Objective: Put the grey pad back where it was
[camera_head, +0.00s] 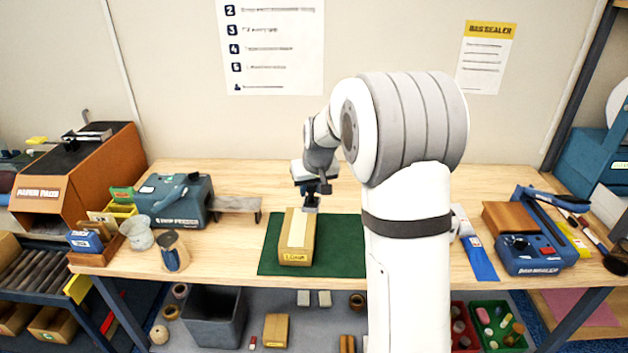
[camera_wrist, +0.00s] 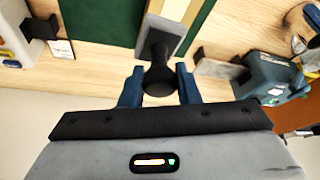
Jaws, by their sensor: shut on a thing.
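The grey pad (camera_wrist: 164,43) shows in the wrist view as a flat grey block with a black knob handle (camera_wrist: 160,80). My gripper (camera_wrist: 159,71) is shut on this knob, with a blue finger on each side. In the head view my gripper (camera_head: 311,194) is at the far end of a long tan carton (camera_head: 295,238), which lies on the green mat (camera_head: 343,250). The pad is mostly hidden there by the gripper and carton. I cannot tell whether the pad touches the carton or hangs just above it.
A low grey stand (camera_head: 236,204) is left of the mat, beside the teal tape feeder (camera_head: 173,200). A blue bag sealer (camera_head: 533,252) is at the right. Bare wood lies behind the mat.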

